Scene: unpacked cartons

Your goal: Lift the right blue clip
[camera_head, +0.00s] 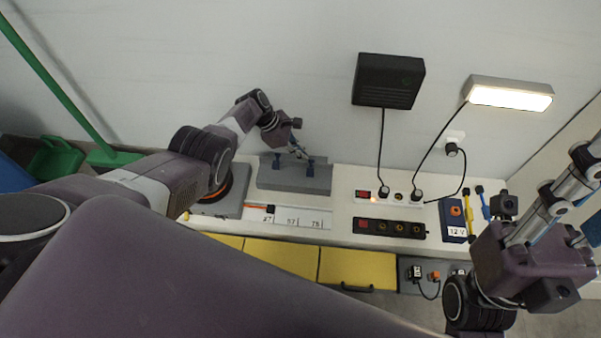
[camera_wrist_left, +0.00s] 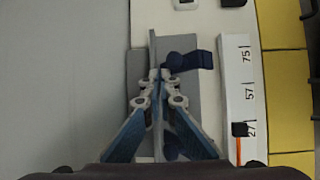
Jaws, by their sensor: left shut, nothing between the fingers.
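Two blue clips stand on a grey angled holder (camera_head: 293,180) at the back of the white bench. The right blue clip (camera_head: 311,166) is at the holder's right end; the other blue clip (camera_head: 277,160) is left of it. My left gripper (camera_head: 303,154) is just above the holder, close to the right clip, shut and empty. In the left wrist view the fingertips (camera_wrist_left: 158,74) meet beside the right clip (camera_wrist_left: 190,62); I cannot tell if they touch it. The left clip (camera_wrist_left: 172,148) is partly hidden by a finger. My right gripper (camera_head: 572,190) is at the right edge, its tips unclear.
A numbered white strip (camera_head: 290,218) lies in front of the holder. A white power strip (camera_head: 390,198) with plugs and cables, and a black socket box (camera_head: 390,227), stand to the right. Yellow drawers (camera_head: 345,267) line the bench front.

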